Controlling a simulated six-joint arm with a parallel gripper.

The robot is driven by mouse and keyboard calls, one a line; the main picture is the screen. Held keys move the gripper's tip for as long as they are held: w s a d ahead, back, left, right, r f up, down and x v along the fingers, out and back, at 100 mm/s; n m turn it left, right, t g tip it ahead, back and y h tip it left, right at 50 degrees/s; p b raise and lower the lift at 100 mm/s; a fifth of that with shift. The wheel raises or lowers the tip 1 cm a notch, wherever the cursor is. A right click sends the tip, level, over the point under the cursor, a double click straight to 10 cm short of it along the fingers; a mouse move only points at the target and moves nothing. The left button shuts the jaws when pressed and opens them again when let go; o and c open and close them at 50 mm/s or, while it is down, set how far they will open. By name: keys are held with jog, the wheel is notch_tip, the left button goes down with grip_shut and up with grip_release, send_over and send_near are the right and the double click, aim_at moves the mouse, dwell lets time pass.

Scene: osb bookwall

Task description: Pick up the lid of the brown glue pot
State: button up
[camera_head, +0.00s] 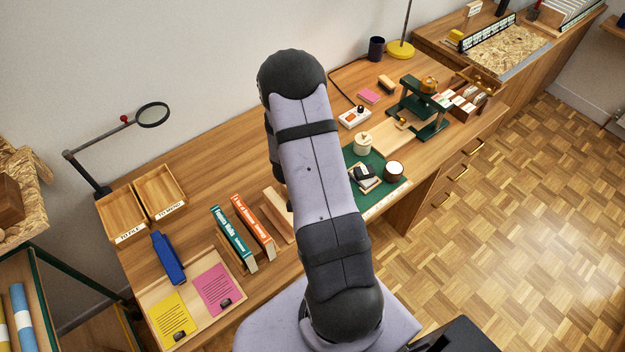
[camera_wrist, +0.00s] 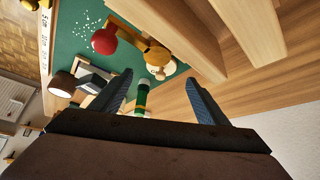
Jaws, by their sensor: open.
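A brown pot (camera_head: 394,170) with a pale round top stands on the right part of the green mat (camera_head: 398,186). It also shows in the wrist view (camera_wrist: 60,91), at the left. I cannot tell whether the pale top is a lid or glue inside. A cream pot (camera_head: 362,144) stands at the back of the mat with a small knob on top. My gripper (camera_wrist: 158,88) is open and empty, away from the brown pot. A green cylindrical thing (camera_wrist: 142,99) shows between its fingers, apart from them. The head view does not show my gripper; my arm covers that area.
A dark block on a small tray (camera_head: 364,179) lies beside the brown pot. A red knob (camera_wrist: 103,41) and a yellow wooden piece (camera_wrist: 155,55) show above my fingers. Books (camera_head: 252,224) stand left of my arm. A green press-like stand (camera_head: 420,108) is behind the mat.

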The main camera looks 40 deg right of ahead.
jog(key=shift+p+x, duration=0.7)
jog(key=shift+x, duration=1.85)
jog(key=shift+w, duration=0.1)
jog(key=shift+c, duration=0.4)
jog(key=c, duration=1)
